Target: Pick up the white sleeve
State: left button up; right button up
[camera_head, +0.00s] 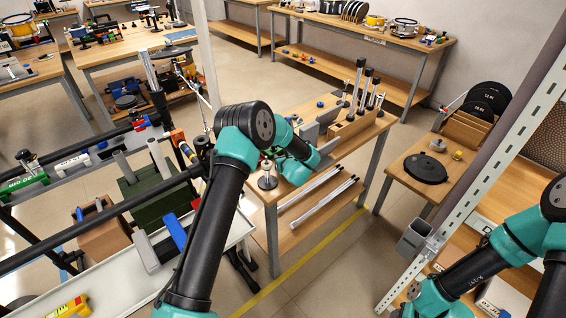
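I cannot pick out the white sleeve with certainty. A pale upright tube (158,158) stands at the green block on the left, and a white upright piece (145,250) stands in the white tray below it. My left arm rises from the bottom and bends over toward the wooden table. Its gripper (318,126) seems to be the grey plates beyond the teal wrist, partly hidden by the arm; its opening is unclear.
The wooden table (345,150) holds a block with several black-topped rods (360,85). White rods (320,200) lie on its lower shelf. Black rails (105,217) cross the left side above the white tray (110,285). A perforated post (490,165) stands near my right arm.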

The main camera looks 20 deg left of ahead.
pick_arm(q)
jog(key=shift+c, duration=0.5)
grip_shut()
jog(key=shift+f, duration=0.1)
jog(key=shift+r, duration=0.7)
notch_tip(320, 180, up, 2)
jog(key=shift+r, duration=0.2)
jog(key=s+d, duration=0.2)
jog(key=s, duration=0.2)
jog(key=s+d+r, duration=0.1)
jog(key=s+d, duration=0.1)
jog(key=s, duration=0.3)
jog(key=s+d, duration=0.1)
jog(key=s, duration=0.3)
jog(key=shift+s+d+r, duration=0.15)
jog(key=shift+s+d, duration=0.45)
jog(key=shift+s, duration=0.3)
